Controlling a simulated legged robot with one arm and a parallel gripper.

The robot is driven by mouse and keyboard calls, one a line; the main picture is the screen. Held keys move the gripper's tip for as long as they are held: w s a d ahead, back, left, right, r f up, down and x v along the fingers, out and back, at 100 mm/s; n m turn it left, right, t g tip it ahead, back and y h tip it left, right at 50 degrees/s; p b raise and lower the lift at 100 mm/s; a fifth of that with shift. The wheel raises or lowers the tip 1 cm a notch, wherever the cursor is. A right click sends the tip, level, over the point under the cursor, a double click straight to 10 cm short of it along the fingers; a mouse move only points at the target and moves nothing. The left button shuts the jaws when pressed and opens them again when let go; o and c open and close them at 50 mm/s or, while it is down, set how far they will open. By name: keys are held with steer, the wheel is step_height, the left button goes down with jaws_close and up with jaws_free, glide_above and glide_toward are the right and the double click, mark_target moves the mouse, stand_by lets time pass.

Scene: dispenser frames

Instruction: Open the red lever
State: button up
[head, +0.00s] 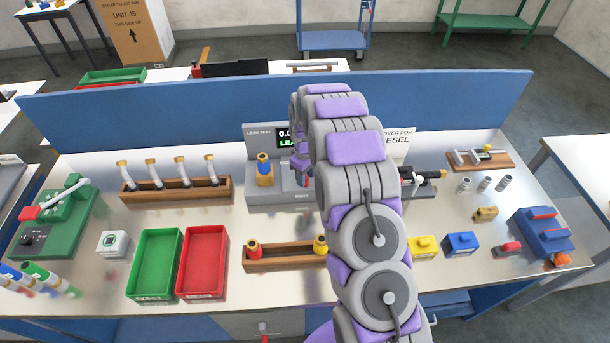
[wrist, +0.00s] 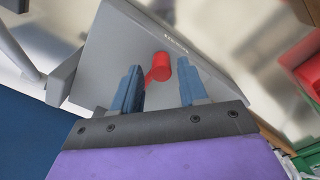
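The red lever (wrist: 160,68) shows in the wrist view as a short red cylinder on a red stem, standing out from the grey body of a fixture (wrist: 125,45). My gripper (wrist: 161,80) is open, with its two blue fingers on either side of the lever. The lever lies nearer the left finger; I cannot tell whether they touch. In the head view my arm reaches over the bench to the grey leak test station (head: 263,197) and hides most of its right side. The lever and my fingertips are not clear in that view.
Left of the station stands a wooden rack (head: 178,195) with several tubes. Green (head: 156,298) and red (head: 202,296) bins and a wooden block (head: 285,262) lie in front. A blue panel (head: 200,120) runs behind. A blue unit (head: 545,232) with red parts stands at far right.

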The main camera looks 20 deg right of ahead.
steer(key=shift+o, duration=0.3)
steer(key=shift+r, duration=0.1)
step_height(320, 180, up, 17)
stand_by(0.4)
stand_by(0.4)
steer(key=s+a+r+m+b, duration=0.2)
steer(key=s+r, duration=0.1)
steer(key=s, duration=0.7)
steer(key=s+a+r+m+b, duration=0.1)
steer(key=s+a+r, duration=0.15)
steer(key=s, duration=0.85)
steer(key=s+f+m+g+b, duration=0.1)
steer(key=s+f+m+b, duration=0.1)
steer(key=s, duration=1)
steer(key=s+f+m+b, duration=0.1)
steer(key=s+f+m, duration=0.1)
steer(key=s, duration=1)
steer(key=shift+s+a+f+g+b, duration=0.3)
steer(key=shift+g+b, duration=0.05)
steer(key=shift+g, duration=0.05)
